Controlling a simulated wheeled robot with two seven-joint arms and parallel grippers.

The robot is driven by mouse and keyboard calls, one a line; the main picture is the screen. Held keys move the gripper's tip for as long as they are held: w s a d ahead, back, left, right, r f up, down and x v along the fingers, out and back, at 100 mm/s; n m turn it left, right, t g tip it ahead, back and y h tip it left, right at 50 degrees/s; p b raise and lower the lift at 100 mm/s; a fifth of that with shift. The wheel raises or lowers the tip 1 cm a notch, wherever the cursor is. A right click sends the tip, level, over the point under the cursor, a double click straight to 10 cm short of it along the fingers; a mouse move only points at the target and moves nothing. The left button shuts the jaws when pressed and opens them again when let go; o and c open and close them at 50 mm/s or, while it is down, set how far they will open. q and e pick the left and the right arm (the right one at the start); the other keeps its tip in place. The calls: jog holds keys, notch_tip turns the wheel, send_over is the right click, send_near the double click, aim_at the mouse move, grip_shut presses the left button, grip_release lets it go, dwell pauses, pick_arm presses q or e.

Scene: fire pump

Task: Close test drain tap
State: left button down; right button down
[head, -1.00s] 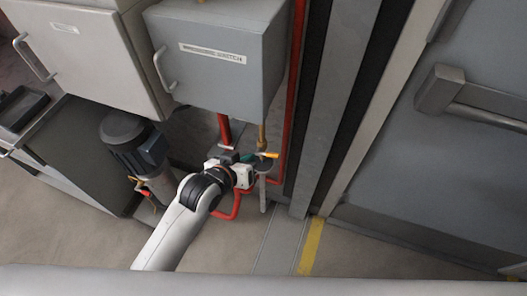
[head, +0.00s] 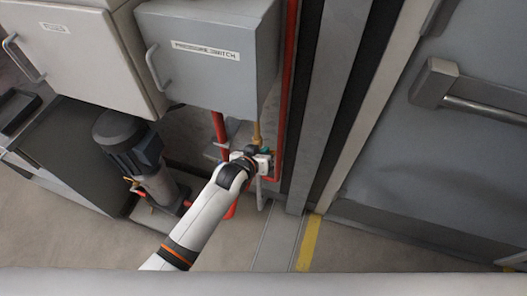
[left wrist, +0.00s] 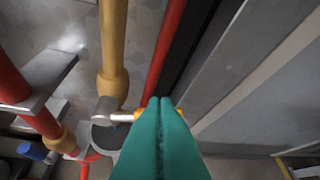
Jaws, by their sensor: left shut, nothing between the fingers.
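The drain tap sits on the brass pipe (head: 257,133) below the pressure switch box. In the left wrist view the brass pipe (left wrist: 114,45) runs down to the tap body (left wrist: 107,108), with a short silver stem to the right. An orange-yellow handle (left wrist: 142,113) shows at the end of the stem, partly hidden behind the fingers. My left gripper (head: 267,151) is shut and empty at the tap. Its teal fingertips (left wrist: 160,100) overlap the handle in the left wrist view; whether they touch it I cannot tell. My right gripper is not in view.
A grey pressure switch box (head: 208,55) hangs above the tap. Red pipes (head: 284,110) and a grey post (head: 322,105) stand close on the right. A motor pump (head: 140,155) stands left of my arm. A grey cup (left wrist: 105,136) lies below the tap.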

pick_arm(q)
jog(key=shift+s+d+f+m+y+p, duration=0.2)
jog(key=shift+d+f+m+y+p, duration=0.5)
jog(key=shift+p, duration=0.2)
jog(key=shift+a, duration=0.15)
